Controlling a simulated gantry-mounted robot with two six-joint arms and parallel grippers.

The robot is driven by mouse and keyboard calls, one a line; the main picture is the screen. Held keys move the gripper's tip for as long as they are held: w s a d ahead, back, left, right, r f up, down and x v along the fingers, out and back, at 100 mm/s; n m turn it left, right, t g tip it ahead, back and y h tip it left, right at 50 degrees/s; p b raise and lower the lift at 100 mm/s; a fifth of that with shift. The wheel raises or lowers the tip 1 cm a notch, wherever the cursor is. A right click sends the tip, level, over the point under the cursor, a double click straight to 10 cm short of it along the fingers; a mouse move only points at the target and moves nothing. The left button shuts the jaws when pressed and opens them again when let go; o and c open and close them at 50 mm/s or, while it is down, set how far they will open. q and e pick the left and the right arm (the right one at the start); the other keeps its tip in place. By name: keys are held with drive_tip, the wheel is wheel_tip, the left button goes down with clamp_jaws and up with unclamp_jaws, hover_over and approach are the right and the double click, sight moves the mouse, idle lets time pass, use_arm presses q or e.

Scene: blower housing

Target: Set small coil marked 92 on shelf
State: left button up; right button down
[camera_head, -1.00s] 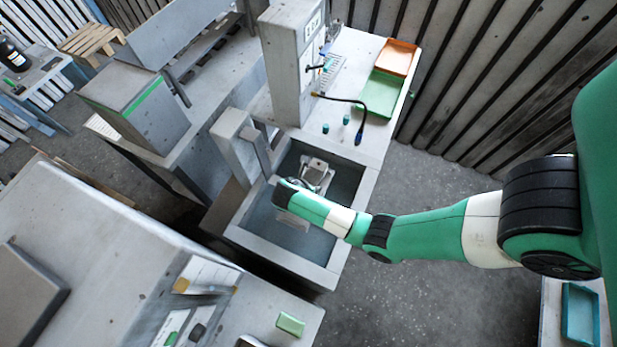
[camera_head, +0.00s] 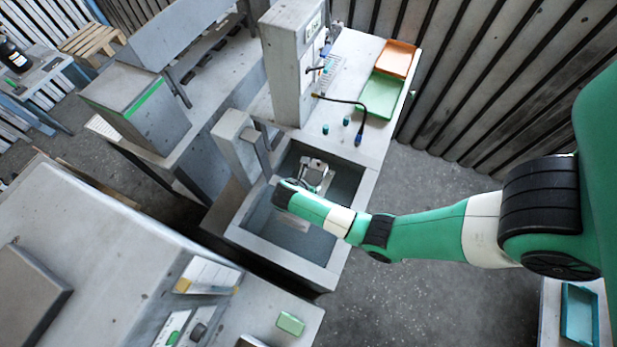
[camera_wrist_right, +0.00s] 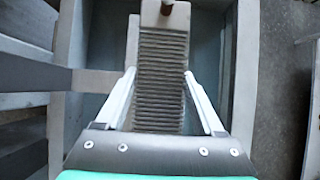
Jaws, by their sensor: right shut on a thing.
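My right gripper (camera_head: 312,178) is low over the sunken basin of the grey bench and partly hidden by its own wrist. In the right wrist view, the right gripper (camera_wrist_right: 159,74) is shut on a pale grey ribbed piece (camera_wrist_right: 162,62), with one finger on each side. The piece has a smooth end with a dark round knob at the top. I read no mark 92 on it and cannot tell for sure that it is the small coil. I cannot tell which surface is the shelf. My left gripper is out of view.
The basin rim (camera_head: 278,253) surrounds the right gripper. A grey upright post (camera_head: 240,147) stands close on its left. Behind are a tall column (camera_head: 290,70), a dark cable (camera_head: 345,100), two small green cylinders (camera_head: 325,129), a green tray (camera_head: 379,95) and an orange tray (camera_head: 397,58).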

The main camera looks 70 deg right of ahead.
drive_tip(key=shift+f, duration=0.1)
drive_tip(key=shift+f+b, duration=0.55)
drive_tip(key=shift+f, duration=0.1)
drive_tip(key=shift+f+b, duration=0.4)
drive_tip(key=shift+f, duration=0.2)
drive_tip(key=shift+f, duration=0.45)
idle(0.7)
unclamp_jaws()
